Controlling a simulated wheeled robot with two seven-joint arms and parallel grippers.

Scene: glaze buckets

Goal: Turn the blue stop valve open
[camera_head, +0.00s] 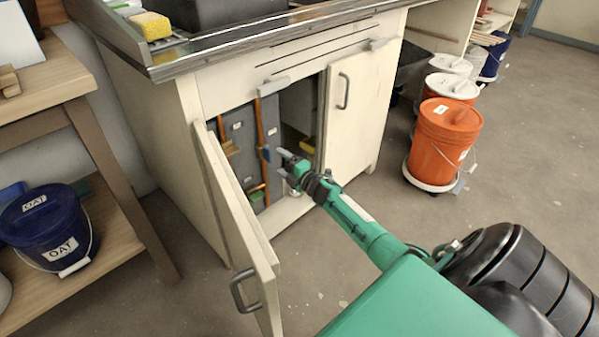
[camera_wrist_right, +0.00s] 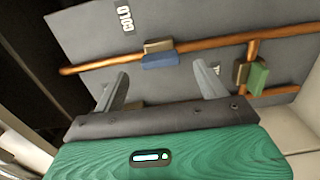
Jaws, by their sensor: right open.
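The blue stop valve (camera_head: 266,154) sits on the right-hand upright copper pipe inside the open sink cabinet. In the wrist view its blue handle (camera_wrist_right: 160,61) is a short block beside a tan block, its long side roughly along the pipe. My right gripper (camera_head: 283,157) reaches into the cabinet opening, just right of the valve. In the wrist view the open right gripper (camera_wrist_right: 160,72) has its two fingers apart, with the blue handle beyond and between the tips. Nothing is between the fingers. I cannot tell the gap in depth. My left gripper is not in view.
The left cabinet door (camera_head: 240,225) stands swung out; the right door (camera_head: 360,100) is shut. A second copper pipe carries a green-and-tan valve (camera_wrist_right: 252,76). A grey panel (camera_wrist_right: 215,35) lies behind the pipes.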

